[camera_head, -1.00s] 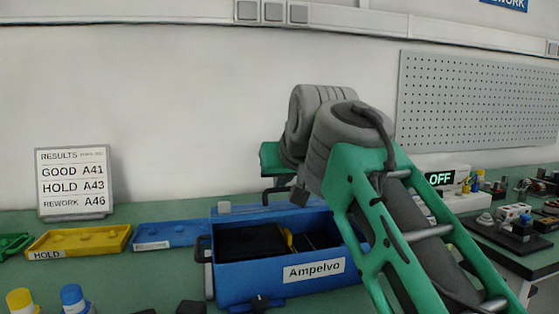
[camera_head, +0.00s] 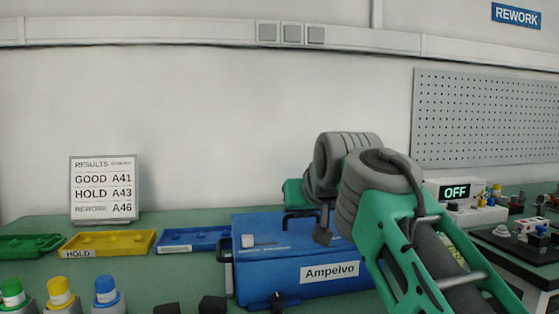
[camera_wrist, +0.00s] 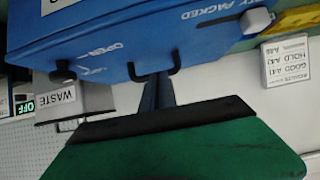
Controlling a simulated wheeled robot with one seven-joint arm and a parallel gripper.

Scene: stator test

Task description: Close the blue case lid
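The blue case (camera_head: 320,289) labelled Ampelvo stands on the green bench. Its blue lid (camera_head: 265,224) lies over the top, and the inside is hidden; I cannot tell whether it is latched. A white slider sits on the lid's left part. My gripper (camera_head: 322,237) is over the lid's right half, partly hidden by my arm. In the wrist view, the lid (camera_wrist: 130,30) with OPEN and PACKED markings fills the top, with a black handle by the gripper's dark finger (camera_wrist: 155,95). The finger opening is not clear.
Yellow HOLD tray (camera_head: 125,240), green tray (camera_head: 25,246) and blue tray (camera_head: 190,238) lie left of the case. Capped containers (camera_head: 60,290) stand at the front left. A results board (camera_head: 104,190) stands behind. A device reading OFF (camera_head: 456,191) is at the right.

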